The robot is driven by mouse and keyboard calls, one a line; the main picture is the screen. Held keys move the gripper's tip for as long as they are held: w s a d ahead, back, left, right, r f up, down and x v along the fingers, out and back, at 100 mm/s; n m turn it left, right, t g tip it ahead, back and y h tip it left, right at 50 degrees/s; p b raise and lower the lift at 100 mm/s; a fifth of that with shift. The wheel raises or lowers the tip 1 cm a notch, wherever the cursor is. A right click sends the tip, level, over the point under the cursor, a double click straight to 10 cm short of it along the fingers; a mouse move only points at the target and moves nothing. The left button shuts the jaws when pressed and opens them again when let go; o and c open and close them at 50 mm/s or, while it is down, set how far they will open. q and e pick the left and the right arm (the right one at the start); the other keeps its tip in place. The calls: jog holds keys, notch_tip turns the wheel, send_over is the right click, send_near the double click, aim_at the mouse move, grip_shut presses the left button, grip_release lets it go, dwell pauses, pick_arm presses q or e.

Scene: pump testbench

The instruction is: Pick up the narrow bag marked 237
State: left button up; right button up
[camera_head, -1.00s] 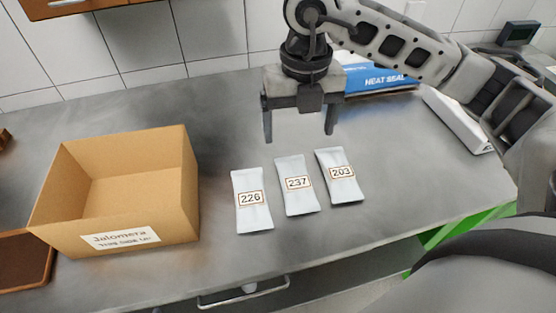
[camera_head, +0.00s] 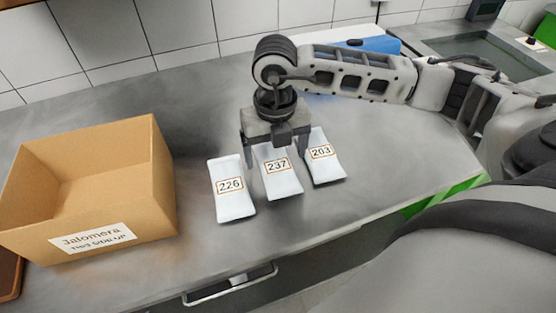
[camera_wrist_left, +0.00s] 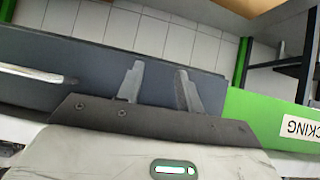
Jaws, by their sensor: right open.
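The narrow white bag marked 237 (camera_head: 281,184) lies on the grey worktop between the bag marked 226 (camera_head: 231,190) and the bag marked 203 (camera_head: 327,168). My right gripper (camera_head: 277,162) is open and points down at the 237 bag, its fingers on either side of the bag's upper part. The gripper body hides the far end of that bag. I cannot tell whether the fingers touch it. My left gripper (camera_wrist_left: 158,85) shows in the left wrist view with its two fingers apart and nothing between them, in front of a dark panel.
An open cardboard box (camera_head: 88,195) labelled Jalomera stands to the left on the worktop (camera_head: 200,130). A blue box (camera_head: 365,45) lies at the back, behind my right arm. A drawer handle (camera_head: 230,285) is below the front edge. Between box and bags the worktop is clear.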

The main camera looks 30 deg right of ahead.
aim_at(276, 163)
notch_tip(276, 163, down, 3)
jog(key=shift+w+f+b, duration=0.1)
jog(key=shift+b, duration=0.55)
jog(key=c, duration=1.2)
